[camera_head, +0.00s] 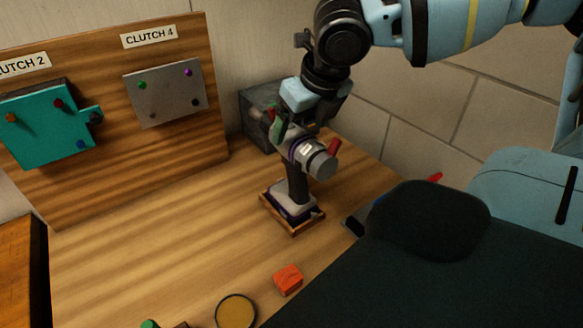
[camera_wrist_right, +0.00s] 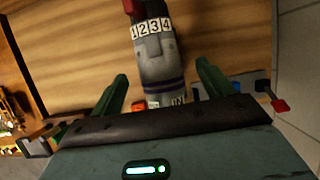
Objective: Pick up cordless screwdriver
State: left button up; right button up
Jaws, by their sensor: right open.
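The cordless screwdriver (camera_head: 314,158) stands upright on its base in a small wooden tray (camera_head: 294,232) on the table. It has a grey and purple body, a dark handle and a red tip that points to the right. My right gripper (camera_head: 295,132) is open, close above and behind the screwdriver's body. In the right wrist view, the screwdriver (camera_wrist_right: 160,58) with its 1-2-3-4 ring lies between and ahead of the two green fingers (camera_wrist_right: 163,88). I cannot tell whether a finger touches it. My left gripper is not in view.
A wooden board with a teal plate (camera_head: 45,125) and a grey plate (camera_head: 165,92) stands at the back left. A grey box (camera_head: 262,108) is behind the screwdriver. An orange block (camera_head: 288,280) and a round disc (camera_head: 236,312) lie in front. The table left of the tray is clear.

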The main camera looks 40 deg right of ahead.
jog(key=shift+w+f, duration=0.25)
jog(key=shift+f, duration=0.4)
send_over(289, 171)
jog(key=d, duration=0.2)
notch_tip(289, 171, down, 5)
jog(key=shift+a+r+b, duration=0.1)
jog(key=shift+r+b, duration=0.05)
jog(key=shift+b, duration=0.2)
